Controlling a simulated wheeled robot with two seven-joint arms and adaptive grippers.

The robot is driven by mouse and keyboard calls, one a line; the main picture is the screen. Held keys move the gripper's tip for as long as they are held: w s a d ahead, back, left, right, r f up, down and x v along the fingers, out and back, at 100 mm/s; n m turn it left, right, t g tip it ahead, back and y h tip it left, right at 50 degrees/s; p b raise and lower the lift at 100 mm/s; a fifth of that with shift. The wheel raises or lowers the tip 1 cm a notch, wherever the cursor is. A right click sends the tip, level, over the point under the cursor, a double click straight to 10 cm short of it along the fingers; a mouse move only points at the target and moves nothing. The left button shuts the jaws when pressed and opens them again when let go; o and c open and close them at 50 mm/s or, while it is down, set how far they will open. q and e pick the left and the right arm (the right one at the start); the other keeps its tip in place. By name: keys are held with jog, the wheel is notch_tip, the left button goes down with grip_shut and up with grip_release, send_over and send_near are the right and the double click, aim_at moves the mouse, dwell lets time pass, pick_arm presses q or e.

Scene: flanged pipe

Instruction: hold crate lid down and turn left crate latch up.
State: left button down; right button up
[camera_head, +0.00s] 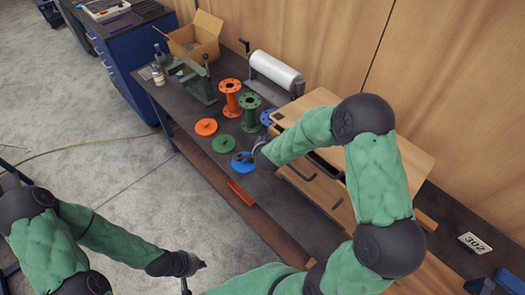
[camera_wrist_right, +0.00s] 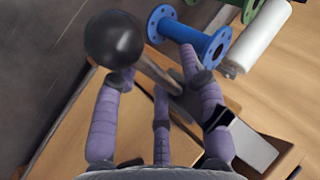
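The wooden crate (camera_head: 318,187) stands on the dark bench, its lid (camera_head: 415,160) partly hidden behind my right arm. My right gripper (camera_head: 258,150) is at the crate's left end; its fingers are hardly visible in the head view. In the right wrist view, its purple-grey fingers (camera_wrist_right: 157,80) are spread around a lever with a black ball knob (camera_wrist_right: 115,40), which looks like the left crate latch. I cannot tell whether they touch it. My left gripper (camera_head: 194,275) is open and empty, low in front of the bench and away from the crate.
A blue flanged pipe (camera_wrist_right: 190,35) and a white roll (camera_wrist_right: 258,40) lie close beyond my right gripper. The floor (camera_head: 100,160) before the bench is clear.

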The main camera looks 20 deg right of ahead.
jog(key=v, duration=1.2)
jog(key=shift+s, duration=0.1)
dwell(0.5)
